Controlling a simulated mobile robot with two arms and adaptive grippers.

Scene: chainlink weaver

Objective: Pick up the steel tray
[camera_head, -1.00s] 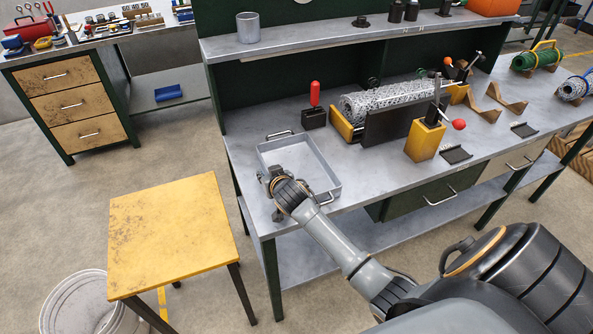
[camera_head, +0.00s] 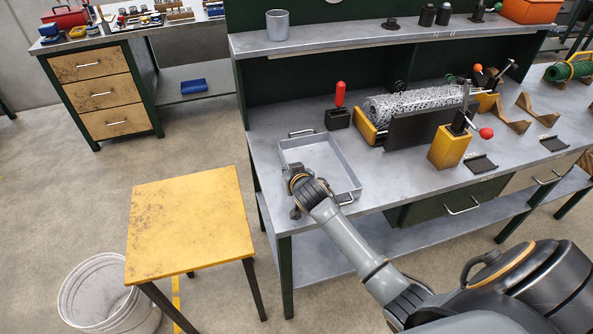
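The steel tray (camera_head: 350,170) is a shallow grey rectangular tray. It rests on the workbench near its left end, with one handle at its far end and one at its near end. My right gripper (camera_head: 291,195) is over the near left corner of the tray and hides part of that side. Its two fingers look spread apart, with nothing visible between them. Whether it touches the tray wall is hard to tell. My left gripper is not in view.
On the workbench (camera_head: 268,158), right of the tray, stand a black block with a red handle (camera_head: 339,100), a mesh roll fixture (camera_head: 415,102) and a yellow block (camera_head: 449,148). A yellow-topped table (camera_head: 190,222) and a white bucket (camera_head: 108,300) stand at the left.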

